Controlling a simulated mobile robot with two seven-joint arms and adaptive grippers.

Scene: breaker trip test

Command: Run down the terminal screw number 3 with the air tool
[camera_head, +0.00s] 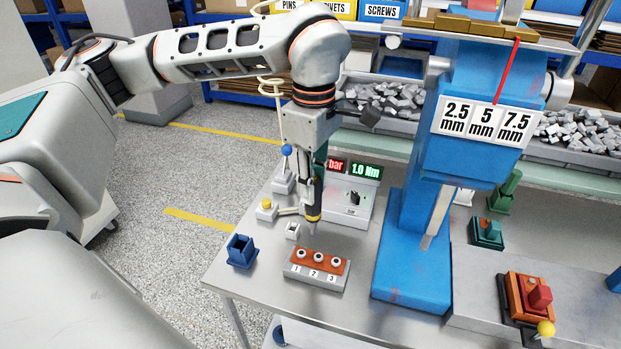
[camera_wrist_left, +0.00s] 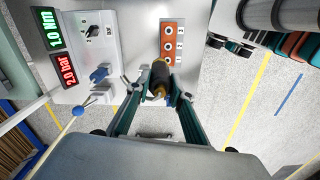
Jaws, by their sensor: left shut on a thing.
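The terminal block (camera_head: 316,268) is orange on a grey base, with three screw holes marked 1, 2 and 3, standing on the metal table. Screw number 3 (camera_head: 336,262) is at its right end. The block also shows in the left wrist view (camera_wrist_left: 166,28). My left gripper (camera_head: 316,180) is shut on the black and yellow air tool (camera_head: 314,208). The tool hangs roughly upright with its tip above and apart from the block, nearer holes 1 and 2 in the picture. In the left wrist view the tool (camera_wrist_left: 159,76) sits between the fingers. My right gripper does not show.
The tool controller (camera_head: 352,205) stands behind, reading 1.0 Nm; the wrist view also shows 2.0 bar. A tall blue press (camera_head: 412,250) stands close to the right.

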